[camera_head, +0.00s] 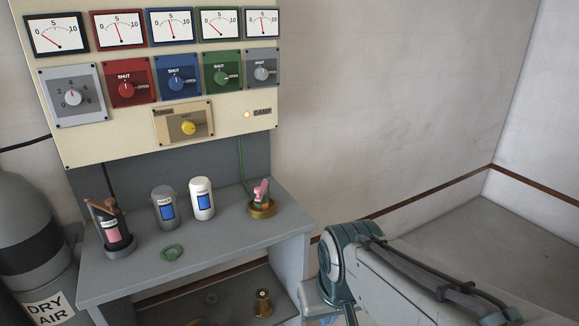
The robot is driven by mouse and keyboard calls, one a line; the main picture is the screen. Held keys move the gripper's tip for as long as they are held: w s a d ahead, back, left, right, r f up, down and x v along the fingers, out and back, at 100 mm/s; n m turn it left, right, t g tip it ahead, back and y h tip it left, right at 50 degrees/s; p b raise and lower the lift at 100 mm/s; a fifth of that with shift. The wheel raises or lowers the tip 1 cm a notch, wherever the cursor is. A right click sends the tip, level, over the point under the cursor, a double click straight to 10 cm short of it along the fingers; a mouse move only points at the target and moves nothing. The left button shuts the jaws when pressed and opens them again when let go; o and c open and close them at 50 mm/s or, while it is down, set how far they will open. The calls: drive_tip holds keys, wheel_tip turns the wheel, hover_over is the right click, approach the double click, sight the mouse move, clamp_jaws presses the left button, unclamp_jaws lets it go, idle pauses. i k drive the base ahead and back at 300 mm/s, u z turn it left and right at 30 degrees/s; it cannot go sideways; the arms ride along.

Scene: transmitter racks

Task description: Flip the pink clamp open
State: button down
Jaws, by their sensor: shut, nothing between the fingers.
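The pink clamp (261,191) stands upright at the right end of the grey bench, on a round brass base (262,211). A small green part shows under or beside the pink piece. A thin green line runs down the panel behind it. The clamp is too small in this view to tell clearly whether it is open or shut. My arm comes in from the lower right, with its teal and grey joint right of the bench, apart from the clamp. My gripper is not visible.
The grey bench (205,250) holds a dark canister (118,241), a grey bottle (164,207), a white bottle (202,199) and a green ring (172,253). A brass fitting (263,302) sits below. A gauge panel (110,150) rises behind. A dry air cylinder (30,240) stands left.

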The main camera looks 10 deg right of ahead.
sight(259, 191)
drive_tip(key=z, duration=0.15)
drive_tip(key=i, duration=1.35)
drive_tip(key=u, duration=0.7)
